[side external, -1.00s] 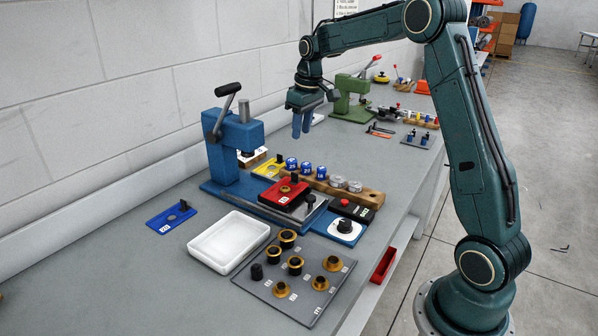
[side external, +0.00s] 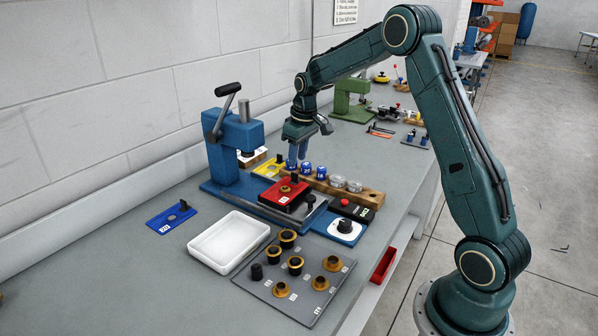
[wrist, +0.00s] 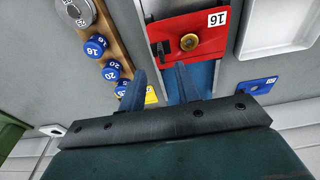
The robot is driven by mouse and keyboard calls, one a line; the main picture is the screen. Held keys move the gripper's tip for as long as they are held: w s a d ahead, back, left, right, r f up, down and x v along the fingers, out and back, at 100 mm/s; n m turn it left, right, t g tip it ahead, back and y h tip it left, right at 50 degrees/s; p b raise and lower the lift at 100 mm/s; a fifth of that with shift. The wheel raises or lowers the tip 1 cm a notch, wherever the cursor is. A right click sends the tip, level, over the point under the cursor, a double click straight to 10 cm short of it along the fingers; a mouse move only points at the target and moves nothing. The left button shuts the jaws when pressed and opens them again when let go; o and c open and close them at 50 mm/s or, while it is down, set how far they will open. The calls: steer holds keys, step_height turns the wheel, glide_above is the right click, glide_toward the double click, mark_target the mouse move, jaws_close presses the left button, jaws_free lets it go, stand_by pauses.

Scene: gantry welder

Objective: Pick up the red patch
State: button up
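The red patch (side external: 279,194) is a flat red plate with a black knob, a brass-coloured round piece and a white label. It lies on the blue press's base in the side view. My gripper (side external: 297,163) is above and behind the patch in the side view, pointing down. In the wrist view my gripper (wrist: 160,72) has its two blue fingers apart with nothing between them. The fingers do not appear to touch the patch.
A wooden rack (side external: 370,195) with blue and grey capped pieces stands beside the patch. The blue press (side external: 233,150) rises to the left. A yellow plate (side external: 268,169), blue plate (side external: 160,222), white tray (side external: 206,252) and grey board (side external: 300,308) lie around. Bench at front left is clear.

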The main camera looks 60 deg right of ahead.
mark_target(285, 185)
steer(key=shift+w+a+f, duration=0.1)
steer(key=shift+w+f, duration=0.05)
steer(key=shift+f, duration=1.15)
steer(key=shift+w+a+f, duration=0.1)
steer(key=shift+w+f, duration=0.05)
steer(key=shift+f, duration=1.1)
steer(key=shift+d, duration=0.1)
jaws_close()
